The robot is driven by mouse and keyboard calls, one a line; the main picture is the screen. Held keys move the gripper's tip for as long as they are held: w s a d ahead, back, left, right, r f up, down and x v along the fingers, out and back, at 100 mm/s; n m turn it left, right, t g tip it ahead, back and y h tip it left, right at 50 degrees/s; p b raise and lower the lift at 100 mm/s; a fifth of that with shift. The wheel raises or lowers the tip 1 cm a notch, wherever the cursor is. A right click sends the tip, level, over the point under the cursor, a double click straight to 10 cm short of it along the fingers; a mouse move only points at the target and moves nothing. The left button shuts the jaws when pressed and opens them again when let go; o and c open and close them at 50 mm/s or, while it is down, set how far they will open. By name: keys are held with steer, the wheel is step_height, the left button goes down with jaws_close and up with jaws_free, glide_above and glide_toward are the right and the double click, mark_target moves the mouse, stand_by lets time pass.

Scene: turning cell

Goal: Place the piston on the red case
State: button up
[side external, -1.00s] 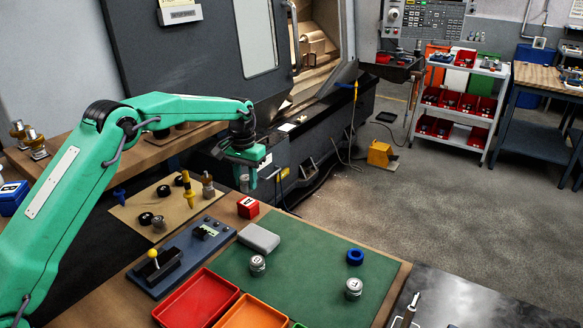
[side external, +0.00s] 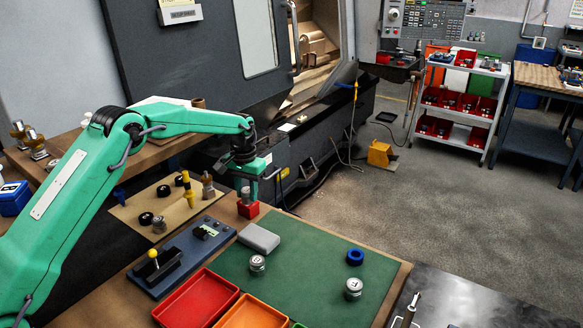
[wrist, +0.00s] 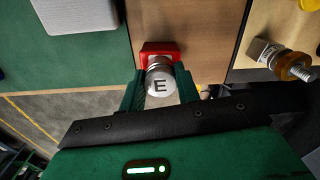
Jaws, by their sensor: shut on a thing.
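My gripper (side external: 247,191) is shut on a silver piston (side external: 245,194) and holds it upright over the red case (side external: 248,210) near the back edge of the workbench. In the wrist view the piston (wrist: 160,87), marked with a letter E, sits between the two green fingers (wrist: 158,88). The red case (wrist: 158,48) shows right behind it there. The piston's lower end is at the top of the case in the side view. I cannot tell whether they touch.
Two silver pistons (side external: 257,263) (side external: 353,288) and a blue ring (side external: 355,257) stand on the green mat (side external: 305,255). A grey block (side external: 259,238) lies near the case. A blue control panel (side external: 183,256) and red tray (side external: 197,298) are in front. Tan board (side external: 172,205) holds several parts.

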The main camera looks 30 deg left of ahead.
mark_target(246, 190)
steer(key=o, duration=1)
steer(key=shift+f, duration=0.1)
step_height(246, 190, up, 12)
steer(key=shift+r, duration=0.15)
steer(key=shift+r, duration=0.1)
stand_by(0.5)
